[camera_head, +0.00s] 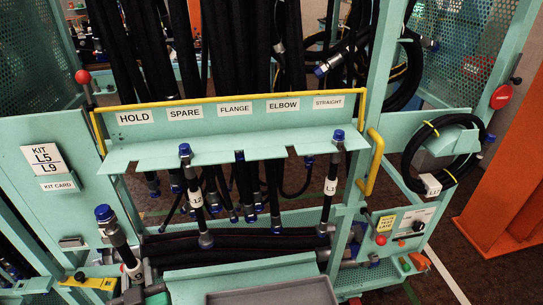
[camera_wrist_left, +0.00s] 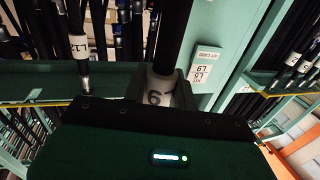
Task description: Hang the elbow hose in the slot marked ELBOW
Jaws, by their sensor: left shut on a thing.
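My left gripper (camera_head: 135,272) is at the lower left of the head view, shut on a dark hose with a blue-capped top fitting (camera_head: 104,213). The hose stands tilted, apart from the rack and left of it. In the left wrist view its pale sleeve (camera_wrist_left: 160,92) carries an upside-down mark that looks like L9. Its lower end is hidden, so I cannot tell its fitting shape. The ELBOW label (camera_head: 283,105) is on the teal rack shelf (camera_head: 215,151); the notch below it looks empty. My right gripper is not in view.
A hose (camera_head: 195,195) hangs below SPARE and another (camera_head: 331,185) below STRAIGHT. More dark hoses hang behind. A yellow rail (camera_head: 232,101) frames the label board. A coiled hose (camera_head: 411,157) hangs at right. A grey tray (camera_head: 270,294) is at bottom centre.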

